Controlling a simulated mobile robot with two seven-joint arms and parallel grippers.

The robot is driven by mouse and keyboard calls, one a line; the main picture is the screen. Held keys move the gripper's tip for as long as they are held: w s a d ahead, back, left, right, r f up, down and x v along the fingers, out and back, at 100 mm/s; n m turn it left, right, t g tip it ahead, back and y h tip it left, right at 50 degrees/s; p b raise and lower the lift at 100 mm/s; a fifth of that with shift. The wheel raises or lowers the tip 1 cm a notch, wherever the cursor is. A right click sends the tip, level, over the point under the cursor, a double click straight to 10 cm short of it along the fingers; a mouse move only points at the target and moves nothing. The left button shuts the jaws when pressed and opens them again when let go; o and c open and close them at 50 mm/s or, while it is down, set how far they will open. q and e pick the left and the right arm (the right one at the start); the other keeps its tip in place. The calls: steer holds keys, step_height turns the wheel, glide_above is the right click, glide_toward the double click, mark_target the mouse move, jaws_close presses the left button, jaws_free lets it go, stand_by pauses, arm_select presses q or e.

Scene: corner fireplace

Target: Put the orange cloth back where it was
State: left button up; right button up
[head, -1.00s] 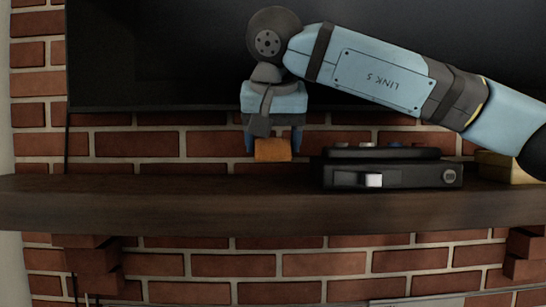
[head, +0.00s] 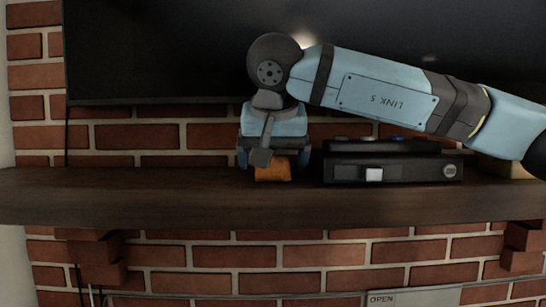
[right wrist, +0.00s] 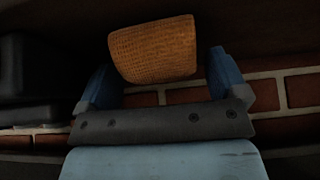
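The orange cloth (head: 273,169) is a small folded block on the dark wooden mantel shelf (head: 150,202), just left of a black box-like device. My right gripper (head: 273,162) is above it, pointing down, with its blue fingers spread on either side. In the right wrist view, the cloth (right wrist: 155,52) lies between the fingertips (right wrist: 160,80), with a gap at the right finger; contact at the left finger is hard to judge. The gripper is open. Part of the cloth's top is hidden by the gripper in the head view. My left gripper is not in view.
The black device (head: 392,164) with a pale switch stands close to the right of the cloth. A yellowish block (head: 500,167) is farther right, partly behind my arm. A large dark screen (head: 160,50) is behind. The shelf's left part is clear.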

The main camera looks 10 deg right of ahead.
steer(key=shift+r, duration=0.1)
steer(key=shift+r, duration=0.25)
steer(key=shift+s+a+r, duration=0.1)
steer(key=shift+s+r, duration=0.2)
steer(key=b+v, duration=0.1)
steer(key=v, duration=1)
steer(key=shift+b, duration=0.35)
